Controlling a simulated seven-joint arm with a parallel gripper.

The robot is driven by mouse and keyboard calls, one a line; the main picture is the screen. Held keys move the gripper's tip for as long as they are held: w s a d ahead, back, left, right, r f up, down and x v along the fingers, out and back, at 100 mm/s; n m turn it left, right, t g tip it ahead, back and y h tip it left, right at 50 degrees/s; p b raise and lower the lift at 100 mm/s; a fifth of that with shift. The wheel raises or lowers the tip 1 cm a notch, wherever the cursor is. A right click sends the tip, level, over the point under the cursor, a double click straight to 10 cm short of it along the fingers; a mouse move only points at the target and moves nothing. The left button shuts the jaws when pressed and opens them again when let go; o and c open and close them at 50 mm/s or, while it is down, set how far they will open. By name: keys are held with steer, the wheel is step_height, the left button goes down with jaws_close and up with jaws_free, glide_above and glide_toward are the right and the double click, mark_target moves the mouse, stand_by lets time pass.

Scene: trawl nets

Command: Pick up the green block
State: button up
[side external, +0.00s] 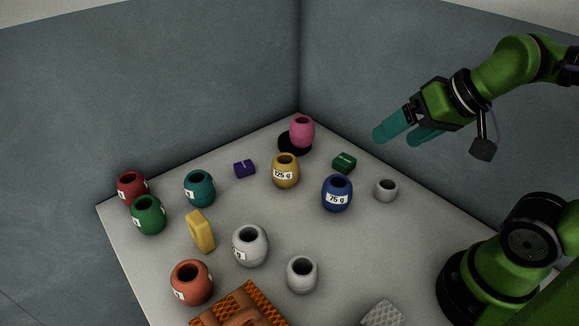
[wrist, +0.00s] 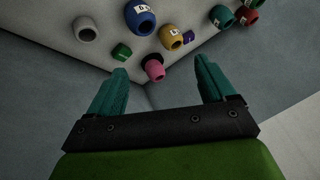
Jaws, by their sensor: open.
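The green block (side external: 344,163) is small and dark green with a pale mark on top. It lies on the grey table near the far right edge, between the yellow pot and the small grey pot, behind the blue pot. In the wrist view the green block (wrist: 121,52) shows just beyond the left fingertip. My gripper (side external: 405,136) has teal fingers and hangs in the air above and to the right of the block. In the wrist view my gripper (wrist: 162,72) is open, its fingers wide apart with nothing between them. Nothing hides the block.
Near the block stand a blue pot (side external: 337,195), a yellow pot (side external: 285,172), a small grey pot (side external: 386,191) and a pink pot (side external: 302,133) by a black disc (side external: 288,146). A purple block (side external: 244,169) lies farther left. Walls (side external: 400,50) rise behind the table.

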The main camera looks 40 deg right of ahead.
steer(key=w+d+f+g+h, duration=0.25)
steer(key=w+d+f, duration=0.35)
steer(key=w+d, duration=0.3)
steer(key=n+y, duration=0.1)
steer(key=n, duration=0.5)
glide_toward(345, 159)
steer(key=x, duration=0.3)
steer(key=shift+w+d+f, duration=0.1)
steer(key=shift+w+f, duration=0.1)
steer(key=shift+w, duration=0.15)
steer(key=x, duration=0.4)
steer(key=shift+s+f, duration=0.25)
steer(key=shift+w+f, duration=0.2)
steer(key=shift+f, duration=0.15)
steer(key=c, duration=1.2)
